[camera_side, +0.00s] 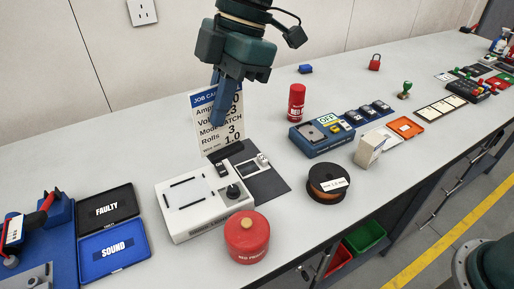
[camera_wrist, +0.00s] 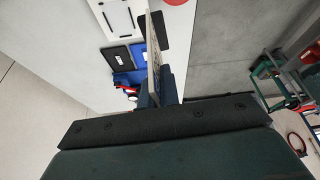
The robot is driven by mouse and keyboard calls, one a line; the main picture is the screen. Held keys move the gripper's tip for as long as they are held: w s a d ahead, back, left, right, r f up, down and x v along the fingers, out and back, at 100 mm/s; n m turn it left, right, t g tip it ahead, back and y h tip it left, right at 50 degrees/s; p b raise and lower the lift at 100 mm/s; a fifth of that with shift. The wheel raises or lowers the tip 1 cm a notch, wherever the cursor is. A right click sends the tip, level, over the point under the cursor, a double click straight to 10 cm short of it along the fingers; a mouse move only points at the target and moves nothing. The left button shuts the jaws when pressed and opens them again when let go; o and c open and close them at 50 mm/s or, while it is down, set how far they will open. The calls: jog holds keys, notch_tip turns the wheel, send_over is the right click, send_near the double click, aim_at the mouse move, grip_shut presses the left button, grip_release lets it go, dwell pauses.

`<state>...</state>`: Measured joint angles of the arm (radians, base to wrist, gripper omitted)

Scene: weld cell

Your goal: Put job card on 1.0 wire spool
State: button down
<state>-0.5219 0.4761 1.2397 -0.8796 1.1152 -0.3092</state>
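The job card (camera_side: 212,128) is a white upright panel with a blue header and a bottom line reading 1.0. My gripper (camera_side: 226,92) points down over its upper part and hides some of the text. In the wrist view the card (camera_wrist: 153,47) shows nearly edge-on between the fingers of my gripper (camera_wrist: 158,90), which look closed on it. A dark piece is at the card's lower edge; I cannot tell whether they touch. The wire spool (camera_side: 328,184), black-rimmed with copper-brown wire and a white label, lies flat on the bench to the right, apart from the card.
A white device (camera_side: 190,207) and red round container (camera_side: 247,238) stand in front of the card. A red can (camera_side: 297,102), blue device (camera_side: 321,136) and cream box (camera_side: 368,150) stand around the spool. FAULTY (camera_side: 107,208) and SOUND (camera_side: 114,249) trays lie at left.

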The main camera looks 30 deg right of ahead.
jog(key=s+d+r, duration=0.1)
jog(key=d, duration=1.1)
jog(key=s+d+r+m, duration=0.1)
jog(key=d, duration=1.1)
jog(key=shift+d+r, duration=0.3)
jog(key=shift+d, duration=0.1)
notch_tip(320, 180, down, 16)
jog(key=shift+r, duration=0.15)
jog(key=shift+f, duration=2.15)
jog(key=shift+f, duration=0.15)
